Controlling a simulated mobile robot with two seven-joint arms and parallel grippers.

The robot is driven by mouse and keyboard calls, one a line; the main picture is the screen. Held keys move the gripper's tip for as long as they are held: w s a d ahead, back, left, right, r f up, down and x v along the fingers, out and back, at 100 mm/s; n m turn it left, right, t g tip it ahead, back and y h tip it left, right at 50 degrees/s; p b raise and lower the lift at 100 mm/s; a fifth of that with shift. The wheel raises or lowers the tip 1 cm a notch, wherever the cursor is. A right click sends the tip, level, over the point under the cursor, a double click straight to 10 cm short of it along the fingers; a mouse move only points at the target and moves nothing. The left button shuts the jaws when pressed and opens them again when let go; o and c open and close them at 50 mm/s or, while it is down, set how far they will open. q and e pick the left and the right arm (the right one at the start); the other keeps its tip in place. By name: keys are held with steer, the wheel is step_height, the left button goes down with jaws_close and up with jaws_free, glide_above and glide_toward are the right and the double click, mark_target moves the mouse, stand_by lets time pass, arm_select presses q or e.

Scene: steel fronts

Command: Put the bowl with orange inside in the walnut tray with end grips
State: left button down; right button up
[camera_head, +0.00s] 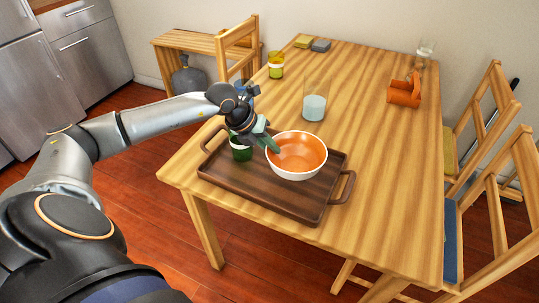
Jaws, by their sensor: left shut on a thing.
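The bowl with orange inside (300,155) is white outside and sits over the right part of the tray, upright or nearly so. I cannot tell whether its base touches the tray floor. The walnut tray with end grips (255,190) is dark brown and lies near the table's front left edge. My left gripper (271,145) reaches in from the left and is shut on the bowl's left rim. A dark green cup (241,153) stands at the tray's left end, partly hidden by my gripper. My right gripper is out of view.
The wooden table (380,170) is clear right of the tray. A glass (315,105) stands behind the bowl, a yellow-green cup (276,66) at the back left. An orange holder (404,92) and another glass (425,52) are at the back right. Chairs (495,180) flank the right side.

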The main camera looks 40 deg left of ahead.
arm_select(q)
steer(key=shift+w+a+f, duration=0.25)
steer(key=shift+w+f, duration=0.05)
steer(key=shift+f, duration=0.05)
steer(key=shift+w+a+f, duration=0.1)
steer(key=shift+f, duration=1.55)
steer(key=shift+f, duration=0.15)
steer(key=c, duration=0.9)
jaws_free()
steer(key=shift+r, duration=0.2)
steer(key=v, duration=1.2)
steer(key=shift+f, duration=0.1)
